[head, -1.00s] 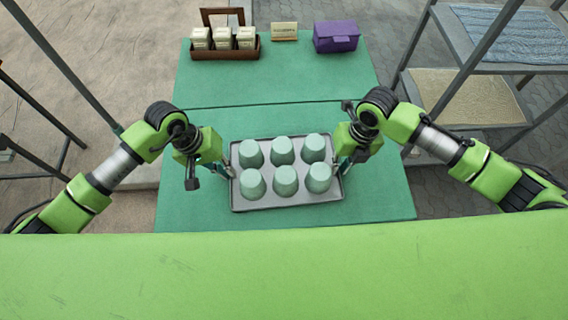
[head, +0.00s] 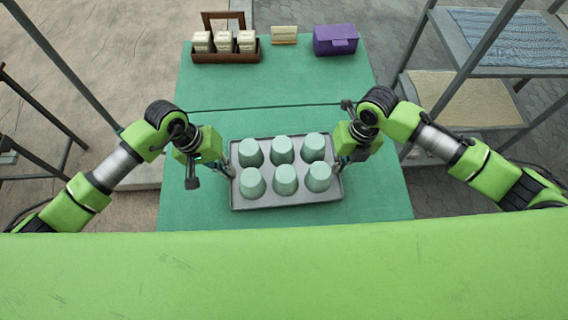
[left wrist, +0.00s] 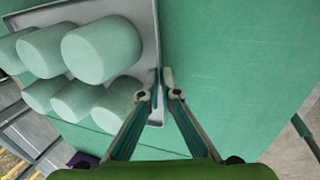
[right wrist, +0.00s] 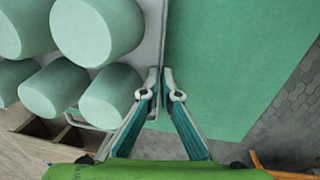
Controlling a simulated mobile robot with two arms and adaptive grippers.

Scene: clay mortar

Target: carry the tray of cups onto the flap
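The grey tray (head: 270,204) is over the near part of the green table and carries several pale green cups (head: 286,180), upside down in two rows. My left gripper (head: 231,168) is at the tray's left edge and my right gripper (head: 342,166) at its right edge. In the left wrist view the fingers (left wrist: 160,76) are closed across the tray's rim, and in the right wrist view the fingers (right wrist: 160,76) are too. The green table (head: 290,88) has a dark seam (head: 265,106) across it beyond the tray. I cannot tell for sure which part is the flap.
At the table's far end stand a brown carrier (head: 225,57) with pale boxes, a small sign (head: 284,35) and a purple box (head: 335,39). A metal shelf (head: 470,40) stands at the right. The table between tray and carrier is clear.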

